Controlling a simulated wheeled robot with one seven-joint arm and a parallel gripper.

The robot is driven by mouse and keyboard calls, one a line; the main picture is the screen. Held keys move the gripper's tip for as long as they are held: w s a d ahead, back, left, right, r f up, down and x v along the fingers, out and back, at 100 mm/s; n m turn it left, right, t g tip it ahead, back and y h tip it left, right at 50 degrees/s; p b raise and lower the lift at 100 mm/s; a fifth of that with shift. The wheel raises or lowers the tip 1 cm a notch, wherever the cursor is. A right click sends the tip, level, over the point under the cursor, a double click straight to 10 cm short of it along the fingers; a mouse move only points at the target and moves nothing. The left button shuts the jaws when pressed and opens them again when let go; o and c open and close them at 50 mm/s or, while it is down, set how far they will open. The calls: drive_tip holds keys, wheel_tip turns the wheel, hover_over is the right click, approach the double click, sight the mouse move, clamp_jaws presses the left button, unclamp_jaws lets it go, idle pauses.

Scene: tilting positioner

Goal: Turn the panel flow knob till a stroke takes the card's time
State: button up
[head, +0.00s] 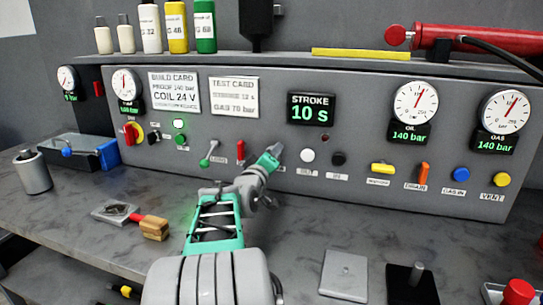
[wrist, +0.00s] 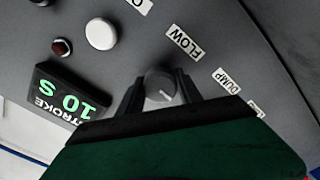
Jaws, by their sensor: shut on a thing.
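The grey flow knob (wrist: 161,87) shows in the wrist view with a white pointer line, beside the FLOW label (wrist: 184,44). My gripper (wrist: 158,80) is shut on the knob, one dark finger on each side. In the head view my gripper (head: 273,155) is at the panel and hides most of the knob. The stroke display (head: 311,109) reads 10 s; it also shows in the wrist view (wrist: 70,102). The white test card (head: 234,97) is on the panel, left of the display; its stroke time is too small to read surely.
A white button (head: 308,155) and dark button (head: 339,158) are right of my gripper. A green-handled lever (head: 209,153) and red lever (head: 240,150) are left. The oil gauge (head: 416,102) and gas gauge (head: 505,111) displays read 140 bar. A wooden-handled tool (head: 153,228) lies on the bench.

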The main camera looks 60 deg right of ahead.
drive_tip(key=shift+n, duration=0.4)
drive_tip(key=o, duration=1.4)
drive_tip(key=shift+c, duration=0.2)
drive_tip(key=s+a, duration=0.1)
drive_tip(key=a, duration=0.6)
drive_tip(key=shift+s+a, duration=0.15)
drive_tip(key=shift+a, duration=0.25)
